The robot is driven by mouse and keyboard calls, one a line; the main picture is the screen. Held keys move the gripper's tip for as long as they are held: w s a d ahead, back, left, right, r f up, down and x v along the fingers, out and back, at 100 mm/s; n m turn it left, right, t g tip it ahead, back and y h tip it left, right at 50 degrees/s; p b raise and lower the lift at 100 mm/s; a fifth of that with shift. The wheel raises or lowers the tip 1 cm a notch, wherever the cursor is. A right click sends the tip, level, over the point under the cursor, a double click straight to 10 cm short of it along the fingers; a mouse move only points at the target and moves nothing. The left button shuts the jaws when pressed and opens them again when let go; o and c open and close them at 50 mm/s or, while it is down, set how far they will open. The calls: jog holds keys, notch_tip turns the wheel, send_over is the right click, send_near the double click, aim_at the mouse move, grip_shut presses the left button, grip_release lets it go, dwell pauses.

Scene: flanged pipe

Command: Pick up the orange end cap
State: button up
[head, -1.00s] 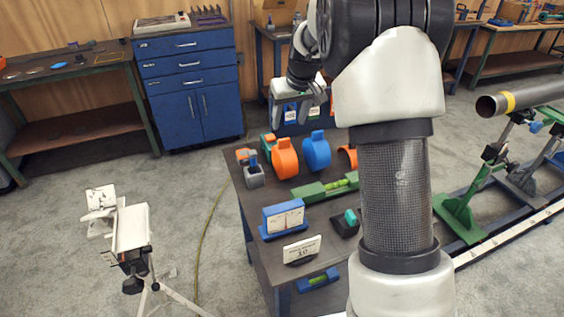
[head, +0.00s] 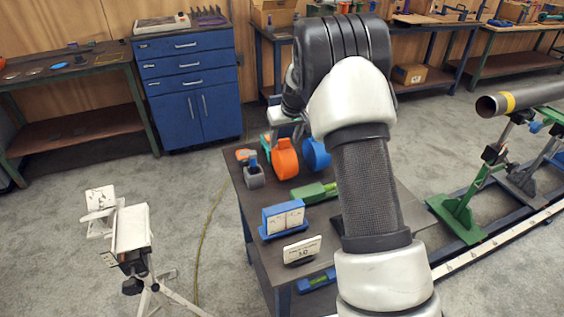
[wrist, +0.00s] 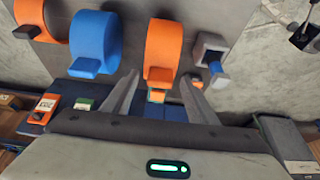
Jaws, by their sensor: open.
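An orange end cap (wrist: 164,40), a wide round band with a small block-like tab, stands upright on the table in the wrist view. It also shows in the head view (head: 285,160), partly covered from above by my gripper. My gripper (wrist: 160,88) is open, with one finger on each side of the cap's tab. I cannot tell whether the fingers touch it. A second orange cap (wrist: 40,14) stands at the far left of the wrist view, beyond the blue cap; my arm hides it in the head view.
A blue cap (wrist: 93,42) stands close beside the orange one. A grey clamp-like piece (head: 254,176) stands on its other side. A green level (head: 312,193), a blue gauge (head: 284,218) and a white card (head: 302,250) occupy the front of the table (head: 262,250).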

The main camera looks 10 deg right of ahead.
jog(key=shift+c, duration=0.3)
grip_shut()
